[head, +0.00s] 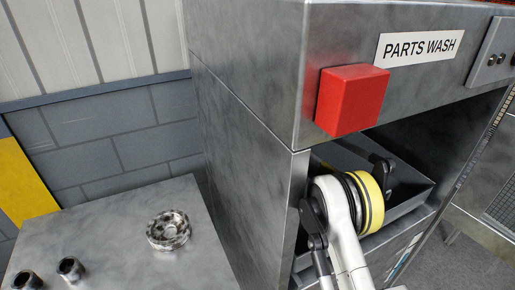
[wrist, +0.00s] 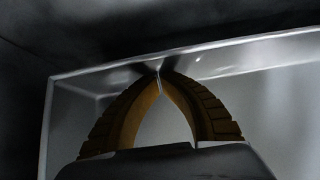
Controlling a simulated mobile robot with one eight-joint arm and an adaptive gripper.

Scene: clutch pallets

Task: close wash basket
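The parts wash cabinet (head: 250,60) has an open bay under its "PARTS WASH" sign. A dark grey wash basket (head: 408,206) sits in this bay, with its front near the opening. My gripper (head: 382,172) is in the bay at the basket, and my wrist hides part of it. In the wrist view the two curved fingers (wrist: 160,74) come together at their tips, right by a pale metal rim (wrist: 250,45) that looks like the basket's. No separate object shows between them. I cannot tell whether the tips pinch the rim or only touch it.
A red block (head: 350,100) sticks out from the cabinet front above the bay. A metal table (head: 110,240) at left holds a round metal part (head: 168,230) and two small cylinders (head: 70,269). Another metal unit with a mesh panel (head: 502,208) stands at right.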

